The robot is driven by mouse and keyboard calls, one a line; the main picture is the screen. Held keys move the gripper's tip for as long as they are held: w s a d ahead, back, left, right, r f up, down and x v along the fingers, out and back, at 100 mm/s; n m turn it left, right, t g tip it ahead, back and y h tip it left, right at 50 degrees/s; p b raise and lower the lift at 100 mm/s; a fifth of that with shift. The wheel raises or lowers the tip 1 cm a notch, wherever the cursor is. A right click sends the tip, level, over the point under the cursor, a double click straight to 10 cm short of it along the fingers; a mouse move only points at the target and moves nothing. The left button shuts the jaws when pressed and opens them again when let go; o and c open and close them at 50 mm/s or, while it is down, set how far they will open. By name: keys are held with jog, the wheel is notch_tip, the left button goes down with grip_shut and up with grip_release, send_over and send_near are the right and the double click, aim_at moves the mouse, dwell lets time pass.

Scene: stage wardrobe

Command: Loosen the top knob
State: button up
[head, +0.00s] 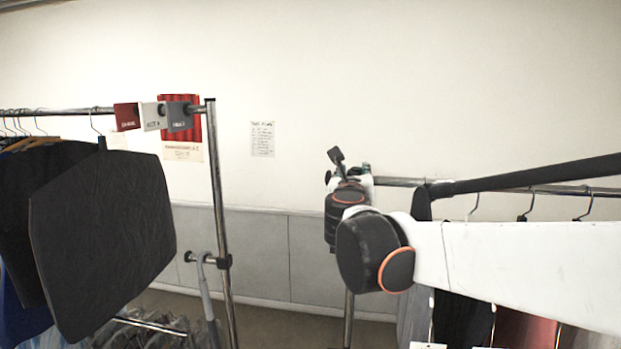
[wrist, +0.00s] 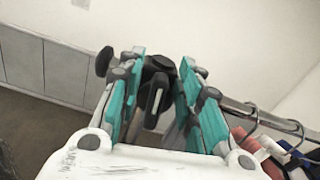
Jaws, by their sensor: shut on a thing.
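In the wrist view, my gripper (wrist: 160,75) has its teal-padded fingers on either side of a black knob (wrist: 157,98) with a pale stripe, at the top corner of the right rack. It is shut on this knob. A rounded black part (wrist: 103,61) sticks out beyond the left finger. In the head view, my wrist and forearm hide most of the gripper and the knob. A dark paddle-shaped part (head: 335,155) shows above them. The right rack's post (head: 348,322) stands below, and its chrome rail (head: 398,182) runs right.
A left rack post (head: 219,225) carries size tags (head: 152,116), a lower collar and dark garments (head: 100,240). Hangers (head: 530,205) and clothes hang on the right rack, under my forearm. A notice (head: 262,139) is on the wall. The floor between the racks looks clear.

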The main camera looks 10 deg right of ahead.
jog(key=n+b, duration=0.1)
jog(key=n, duration=0.1)
jog(key=a+n+b, duration=0.1)
jog(key=n+b, duration=0.1)
jog(key=n, duration=0.1)
jog(key=a+f+n+b, duration=0.1)
jog(key=n, duration=0.2)
jog(key=n+b, duration=0.1)
jog(key=n, duration=0.1)
jog(key=n+b, duration=0.1)
jog(key=n, duration=0.1)
jog(key=shift+w+a+f+n, duration=0.1)
jog(key=shift+a+f+n, duration=0.05)
jog(key=shift+f+n, duration=0.2)
jog(key=shift+f+n+b, duration=0.15)
jog(key=shift+n+b, duration=0.3)
jog(key=shift+n, duration=0.45)
jog(key=shift+f+n+b, duration=0.15)
jog(key=shift+n+b, duration=0.25)
jog(key=shift+n, duration=0.45)
jog(key=o, duration=1)
jog(key=shift+w+f, duration=0.1)
jog(key=shift+w, duration=0.05)
